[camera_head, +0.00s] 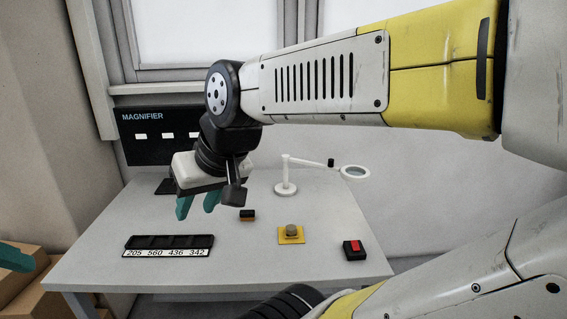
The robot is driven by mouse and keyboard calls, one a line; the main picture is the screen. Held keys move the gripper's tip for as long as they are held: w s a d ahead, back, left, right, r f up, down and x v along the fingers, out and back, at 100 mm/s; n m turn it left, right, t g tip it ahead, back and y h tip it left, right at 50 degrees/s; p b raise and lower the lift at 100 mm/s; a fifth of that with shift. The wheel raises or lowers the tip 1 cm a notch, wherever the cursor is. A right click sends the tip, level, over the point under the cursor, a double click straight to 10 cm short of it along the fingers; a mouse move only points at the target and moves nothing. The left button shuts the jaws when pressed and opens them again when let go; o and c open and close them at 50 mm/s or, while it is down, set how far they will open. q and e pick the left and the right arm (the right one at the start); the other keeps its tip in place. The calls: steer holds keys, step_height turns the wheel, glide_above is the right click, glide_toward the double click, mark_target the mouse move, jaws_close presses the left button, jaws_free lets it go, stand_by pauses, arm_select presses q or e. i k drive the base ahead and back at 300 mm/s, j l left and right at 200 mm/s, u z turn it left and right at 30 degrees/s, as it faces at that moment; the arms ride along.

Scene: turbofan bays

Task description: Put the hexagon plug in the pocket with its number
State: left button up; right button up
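A small tan-grey plug (291,230) sits on a yellow pad (283,240) near the middle of the table; its number cannot be read. A black rack (128,245) at the table's front left has a row of pockets with a label strip reading 205, 560, 436, 342. My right gripper (198,206) hangs above the table behind the rack, left of the plug. Its two teal fingers are apart with nothing seen between them. Only a teal finger of my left gripper (14,258) shows at the left edge, so its opening is hidden.
A black box with a red top (354,249) is at the right. A white magnifier stand (285,188) stands behind. A black MAGNIFIER panel (145,145) is at the back left. Cardboard boxes (30,292) are at lower left.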

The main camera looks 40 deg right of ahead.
mark_target(291, 229)
steer(key=z, duration=1.7)
